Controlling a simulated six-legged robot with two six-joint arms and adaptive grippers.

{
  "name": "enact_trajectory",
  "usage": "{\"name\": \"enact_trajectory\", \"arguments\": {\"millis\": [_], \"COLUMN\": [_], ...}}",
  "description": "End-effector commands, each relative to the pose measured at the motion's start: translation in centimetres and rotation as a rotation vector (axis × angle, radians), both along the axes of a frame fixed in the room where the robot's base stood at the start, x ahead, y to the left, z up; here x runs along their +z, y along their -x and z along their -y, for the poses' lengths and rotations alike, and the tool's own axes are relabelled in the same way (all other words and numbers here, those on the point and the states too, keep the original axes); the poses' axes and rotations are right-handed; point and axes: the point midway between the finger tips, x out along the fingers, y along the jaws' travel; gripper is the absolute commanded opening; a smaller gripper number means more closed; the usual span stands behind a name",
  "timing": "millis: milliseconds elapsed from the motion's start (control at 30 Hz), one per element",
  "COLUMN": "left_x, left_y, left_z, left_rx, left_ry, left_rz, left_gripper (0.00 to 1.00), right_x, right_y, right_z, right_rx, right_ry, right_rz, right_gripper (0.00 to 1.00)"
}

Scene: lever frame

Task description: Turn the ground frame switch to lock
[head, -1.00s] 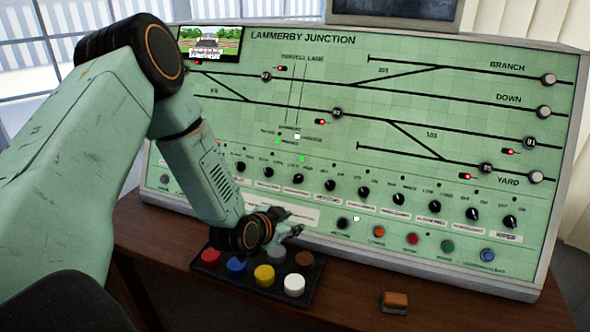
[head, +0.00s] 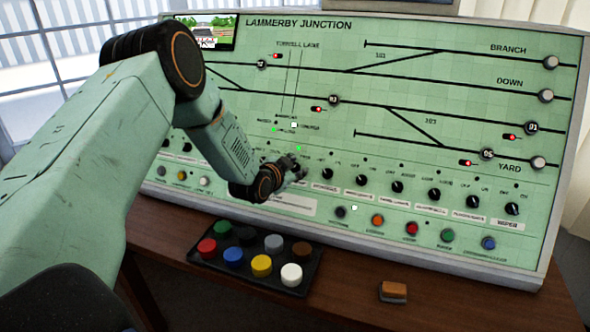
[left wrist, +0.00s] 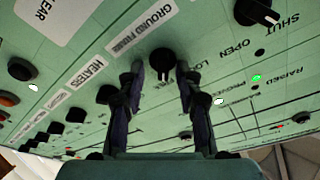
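The ground frame switch is a black round knob (left wrist: 162,61) on the green panel, under the label "GROUND FRAME" in the left wrist view. A pale pointer mark shows on its lower side in that view. A label starting "LO" (left wrist: 197,65) stands beside it, partly hidden by a finger. My left gripper (left wrist: 161,70) is open, with one finger to each side of the knob in the picture; I see no clear contact. In the head view my left gripper (head: 293,173) is at the panel's knob row and hides the switch. My right gripper is not in view.
Neighbouring knobs stand close by, one labelled "HEATERS" (left wrist: 109,95) and one by "SHUT" and "OPEN" (left wrist: 256,12). A black tray (head: 222,266) of several coloured caps and an orange-brown block (head: 393,292) lie on the desk (head: 340,290).

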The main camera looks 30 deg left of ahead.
Motion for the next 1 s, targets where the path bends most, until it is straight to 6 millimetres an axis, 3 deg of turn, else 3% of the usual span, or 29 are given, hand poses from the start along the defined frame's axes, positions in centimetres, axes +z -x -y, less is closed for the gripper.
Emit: {"name": "enact_trajectory", "arguments": {"millis": [267,700,1000], "left_x": [-0.02,-0.13,-0.28], "left_y": [-0.12,-0.04,0.05], "left_z": [-0.04,0.00,-0.06], "left_rx": [0.001,0.000,0.017], "left_ry": [0.001,0.001,0.029], "left_rz": [-0.001,-0.003,0.000], "left_gripper": [0.34,0.00,0.00], "right_x": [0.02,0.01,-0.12], "right_y": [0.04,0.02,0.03], "right_z": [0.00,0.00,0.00], "right_rx": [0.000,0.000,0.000], "right_ry": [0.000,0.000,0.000], "right_rz": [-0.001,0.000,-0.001], "right_gripper": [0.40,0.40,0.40]}}
